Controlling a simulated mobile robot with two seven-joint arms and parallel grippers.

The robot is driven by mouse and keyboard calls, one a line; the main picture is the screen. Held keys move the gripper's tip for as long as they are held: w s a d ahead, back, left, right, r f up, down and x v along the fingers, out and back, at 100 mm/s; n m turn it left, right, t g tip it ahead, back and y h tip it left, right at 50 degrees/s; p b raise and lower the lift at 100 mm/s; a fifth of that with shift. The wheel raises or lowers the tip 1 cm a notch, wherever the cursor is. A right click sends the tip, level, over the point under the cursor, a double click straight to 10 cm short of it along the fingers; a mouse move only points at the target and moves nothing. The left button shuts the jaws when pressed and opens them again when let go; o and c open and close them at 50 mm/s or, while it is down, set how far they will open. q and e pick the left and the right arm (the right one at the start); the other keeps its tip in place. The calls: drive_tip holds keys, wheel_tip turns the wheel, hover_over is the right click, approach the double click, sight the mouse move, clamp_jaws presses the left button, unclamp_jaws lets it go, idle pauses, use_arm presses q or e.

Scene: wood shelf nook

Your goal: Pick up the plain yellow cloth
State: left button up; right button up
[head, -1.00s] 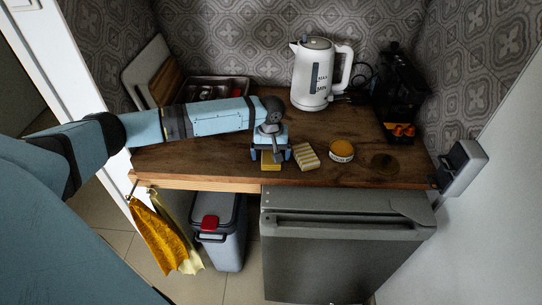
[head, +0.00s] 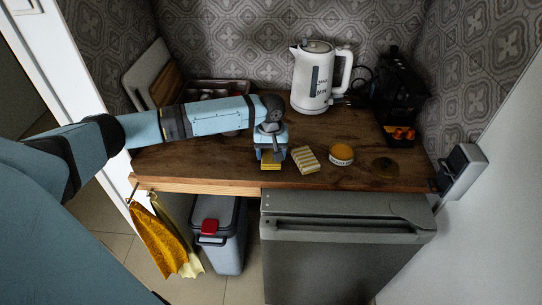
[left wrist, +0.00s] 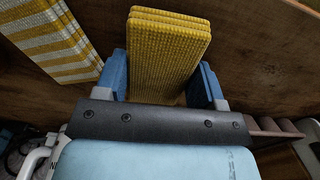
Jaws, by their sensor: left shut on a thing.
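The plain yellow cloth (head: 271,162) is a small folded stack at the front of the wooden counter (head: 200,165). My left gripper (head: 270,155) reaches down over it, with a finger on each side. In the left wrist view the cloth (left wrist: 165,50) stands between the two blue fingers (left wrist: 163,82), and the gripper is shut on it. In the head view I cannot tell whether the cloth touches the counter. A yellow-and-white striped cloth (head: 305,159) lies just to its right, apart from it; it also shows in the left wrist view (left wrist: 50,38). My right gripper is not in view.
A round yellow-topped tin (head: 341,154) and a dark disc (head: 385,167) lie farther right. A white kettle (head: 314,80) and a black machine (head: 400,95) stand behind. A metal tray (head: 215,90) is at the back left. Towels (head: 160,240) hang at the counter's left front.

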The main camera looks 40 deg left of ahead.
use_arm(q)
wheel_tip(320, 180, up, 18)
drive_tip(key=shift+r, duration=0.2)
drive_tip(key=shift+o, duration=0.4)
idle(0.5)
